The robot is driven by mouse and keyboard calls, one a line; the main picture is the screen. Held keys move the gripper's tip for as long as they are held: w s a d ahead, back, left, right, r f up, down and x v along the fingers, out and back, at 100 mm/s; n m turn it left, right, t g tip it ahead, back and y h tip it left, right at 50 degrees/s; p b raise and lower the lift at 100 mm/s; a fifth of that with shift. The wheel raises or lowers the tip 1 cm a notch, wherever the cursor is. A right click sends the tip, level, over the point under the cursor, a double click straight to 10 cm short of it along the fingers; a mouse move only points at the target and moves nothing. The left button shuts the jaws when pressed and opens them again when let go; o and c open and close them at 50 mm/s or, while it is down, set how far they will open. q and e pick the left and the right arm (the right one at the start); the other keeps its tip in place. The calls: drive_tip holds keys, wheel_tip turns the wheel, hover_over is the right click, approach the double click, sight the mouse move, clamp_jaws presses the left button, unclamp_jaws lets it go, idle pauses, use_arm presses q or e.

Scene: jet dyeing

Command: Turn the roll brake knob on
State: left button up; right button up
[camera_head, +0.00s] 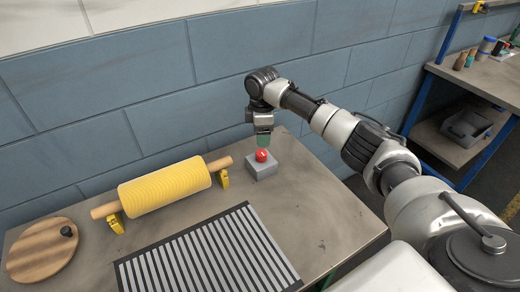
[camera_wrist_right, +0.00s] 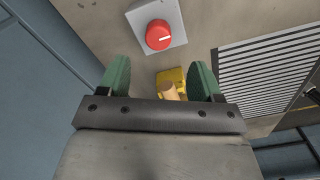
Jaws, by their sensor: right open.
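The roll brake knob (camera_head: 262,155) is a red round knob with a white mark, on top of a grey box (camera_head: 262,171) on the table. It also shows in the right wrist view (camera_wrist_right: 159,35), with its white mark lying across the picture. My right gripper (camera_head: 263,138) is above and just behind the knob in the head view, apart from it. In the right wrist view its two green fingers (camera_wrist_right: 159,78) are spread wide with nothing between them at the tips, and the knob lies beyond them. My left gripper is not in view.
A yellow roll (camera_head: 165,187) on a wooden bar rests in yellow holders left of the box. A striped mat (camera_head: 207,255) and a round wooden board (camera_head: 42,250) lie on the table (camera_head: 330,220). A blue block wall (camera_head: 150,100) stands close behind.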

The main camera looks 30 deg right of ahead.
sight(262, 152)
wheel_tip(262, 152, down, 6)
drive_tip(key=shift+w+r, duration=0.15)
drive_tip(key=shift+r, duration=0.05)
drive_tip(key=shift+f, duration=1.4)
drive_tip(key=shift+c, duration=1.1)
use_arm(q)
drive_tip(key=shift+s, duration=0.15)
use_arm(e)
drive_tip(key=c, duration=0.7)
